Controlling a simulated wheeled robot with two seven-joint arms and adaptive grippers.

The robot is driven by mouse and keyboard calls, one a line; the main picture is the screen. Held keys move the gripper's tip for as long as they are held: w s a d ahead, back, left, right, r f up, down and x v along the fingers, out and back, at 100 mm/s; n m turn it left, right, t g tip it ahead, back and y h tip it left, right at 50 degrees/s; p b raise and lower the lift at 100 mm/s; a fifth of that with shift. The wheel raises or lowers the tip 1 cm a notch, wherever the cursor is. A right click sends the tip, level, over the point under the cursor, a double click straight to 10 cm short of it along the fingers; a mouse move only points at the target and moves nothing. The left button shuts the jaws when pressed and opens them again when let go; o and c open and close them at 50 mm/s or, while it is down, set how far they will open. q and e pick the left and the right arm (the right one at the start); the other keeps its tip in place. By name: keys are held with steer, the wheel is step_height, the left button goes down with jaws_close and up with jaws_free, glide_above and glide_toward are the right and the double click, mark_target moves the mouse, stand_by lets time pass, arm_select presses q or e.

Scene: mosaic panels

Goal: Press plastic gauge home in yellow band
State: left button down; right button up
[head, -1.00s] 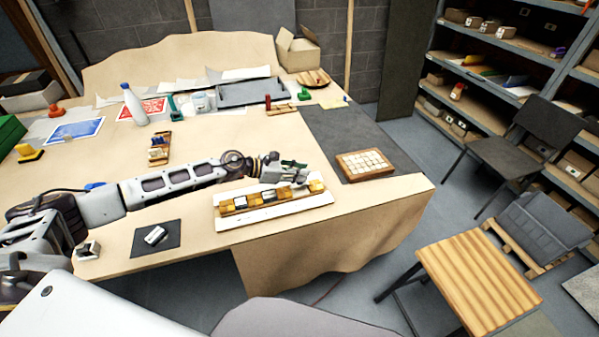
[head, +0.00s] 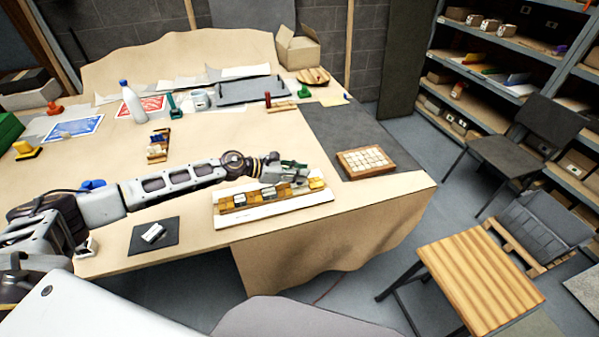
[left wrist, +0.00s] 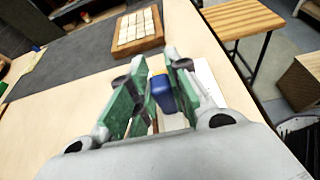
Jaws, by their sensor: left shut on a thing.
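My left gripper (head: 292,170) is over the far right part of a white board (head: 285,213) at the front edge of the table. A yellow-brown band (head: 238,202) with several pale and dark pieces runs along the board. In the left wrist view, the green-padded fingers of my left gripper (left wrist: 157,78) are closed around a small blue piece (left wrist: 162,95), which looks like the plastic gauge. A little yellow shows behind it. The fingers hide the piece in the head view, and I cannot tell whether it touches the band. My right gripper is in neither view.
A small dark pad (head: 140,243) with a pale block lies at left. A white bottle (head: 132,104) stands farther back. The table edge is close in front.

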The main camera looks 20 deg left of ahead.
arm_select(q)
steer(key=shift+f, duration=0.3)
steer(key=c, duration=1.3)
jaws_free()
steer(key=shift+o, duration=0.2)
steer(key=shift+a, duration=0.1)
steer(key=v, duration=1.2)
steer(key=shift+s+f, duration=0.1)
